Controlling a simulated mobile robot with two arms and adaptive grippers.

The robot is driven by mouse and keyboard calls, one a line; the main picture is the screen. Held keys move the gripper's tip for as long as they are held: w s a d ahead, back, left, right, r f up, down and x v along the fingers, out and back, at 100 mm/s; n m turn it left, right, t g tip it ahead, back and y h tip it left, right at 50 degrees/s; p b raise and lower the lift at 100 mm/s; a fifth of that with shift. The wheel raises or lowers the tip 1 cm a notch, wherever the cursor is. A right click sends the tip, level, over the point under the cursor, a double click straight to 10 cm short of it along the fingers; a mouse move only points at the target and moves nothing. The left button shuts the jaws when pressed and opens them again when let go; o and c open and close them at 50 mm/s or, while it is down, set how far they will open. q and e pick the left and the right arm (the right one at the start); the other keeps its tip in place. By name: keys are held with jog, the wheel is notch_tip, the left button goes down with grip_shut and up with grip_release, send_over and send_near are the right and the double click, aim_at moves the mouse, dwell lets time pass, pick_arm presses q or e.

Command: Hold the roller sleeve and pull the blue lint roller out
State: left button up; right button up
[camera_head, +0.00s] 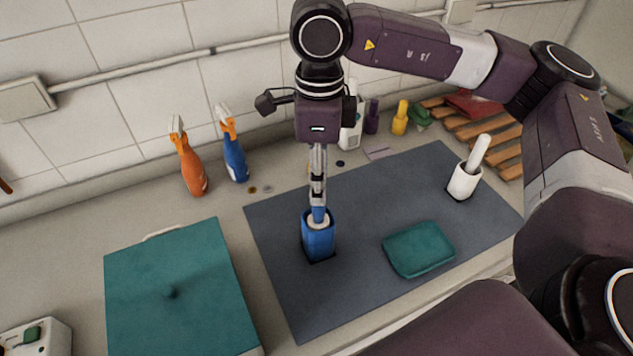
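The blue lint roller (319,214) stands upright in its blue roller sleeve (319,243) on the dark grey mat. Only a short blue piece and a pale ring show at the sleeve's mouth; the rest is hidden inside. My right gripper (318,201) points straight down from above, with its fingertips at the blue handle just over the sleeve. The fingers are seen nearly edge-on and line up as one narrow strip, so whether they are closed on the handle is unclear. My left gripper is not in view, and nothing is seen holding the sleeve.
The grey mat (283,268) also bears a teal cloth or sponge (418,249) and a white holder (464,181) with a white handle. A teal-topped box (180,285) is at left. Orange (191,168) and blue (235,158) spray bottles stand by the tiled wall. Bottles and a wooden rack (487,136) are behind.

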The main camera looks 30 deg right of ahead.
aim_at(319, 207)
jog(key=shift+f+p, duration=0.35)
jog(key=shift+f, duration=0.2)
notch_tip(319, 207, down, 7)
jog(key=shift+r+p, duration=0.15)
jog(key=shift+p, duration=0.8)
jog(key=shift+c, duration=0.4)
grip_shut()
jog(key=shift+o, duration=0.4)
grip_release()
